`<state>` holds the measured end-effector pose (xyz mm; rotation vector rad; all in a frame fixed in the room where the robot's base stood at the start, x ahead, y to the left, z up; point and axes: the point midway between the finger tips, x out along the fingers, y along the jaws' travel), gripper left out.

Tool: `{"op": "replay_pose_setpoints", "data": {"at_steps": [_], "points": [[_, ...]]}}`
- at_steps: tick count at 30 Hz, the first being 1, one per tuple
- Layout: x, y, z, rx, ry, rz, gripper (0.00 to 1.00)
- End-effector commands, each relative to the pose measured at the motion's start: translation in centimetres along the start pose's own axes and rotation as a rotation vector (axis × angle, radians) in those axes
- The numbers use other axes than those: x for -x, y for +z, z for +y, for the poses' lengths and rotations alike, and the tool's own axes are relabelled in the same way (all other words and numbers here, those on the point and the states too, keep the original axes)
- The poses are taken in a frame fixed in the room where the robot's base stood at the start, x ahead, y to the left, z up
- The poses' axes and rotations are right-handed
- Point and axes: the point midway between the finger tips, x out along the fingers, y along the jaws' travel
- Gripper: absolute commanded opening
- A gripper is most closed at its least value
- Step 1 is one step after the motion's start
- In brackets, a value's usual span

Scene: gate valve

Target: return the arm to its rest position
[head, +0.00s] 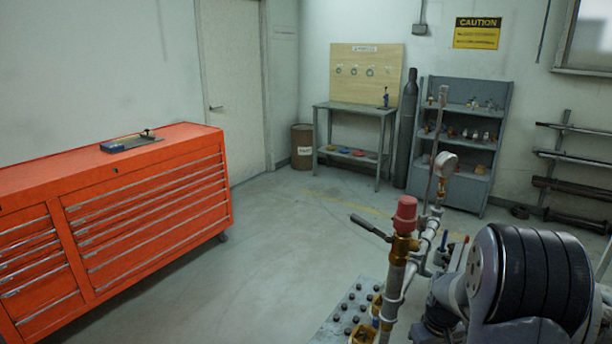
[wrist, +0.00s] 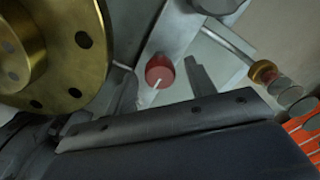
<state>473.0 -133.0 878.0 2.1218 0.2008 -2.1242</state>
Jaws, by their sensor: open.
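My gripper (wrist: 163,84) shows in the wrist view with two grey fingers standing apart. Nothing is seen held between them. A red round knob (wrist: 160,70) with a white line shows beyond the gap between the fingers; I cannot tell its distance. A large brass flange (wrist: 85,65) with dark bolt holes fills the upper left of the wrist view, near the left finger. In the head view my arm is at the lower right, and my gripper cannot be made out there.
A pipe assembly (head: 393,290) with a red cap (head: 405,214), a dark lever (head: 370,228) and a gauge (head: 446,163) stands close beside my arm. An orange tool cabinet (head: 150,205) is at left. A bench (head: 352,109) and shelf (head: 462,125) stand behind. The middle floor is clear.

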Motion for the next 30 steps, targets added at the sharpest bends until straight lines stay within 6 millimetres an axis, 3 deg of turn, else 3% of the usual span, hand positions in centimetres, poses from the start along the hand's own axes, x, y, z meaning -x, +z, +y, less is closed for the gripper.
{"op": "replay_pose_setpoints", "data": {"at_steps": [21, 30], "points": [[0.18, -0.06, 0.03, -0.587, 0.001, 0.002, 0.52], [0.23, -0.05, 0.03, -0.746, 0.0, 0.002, 0.52]]}}
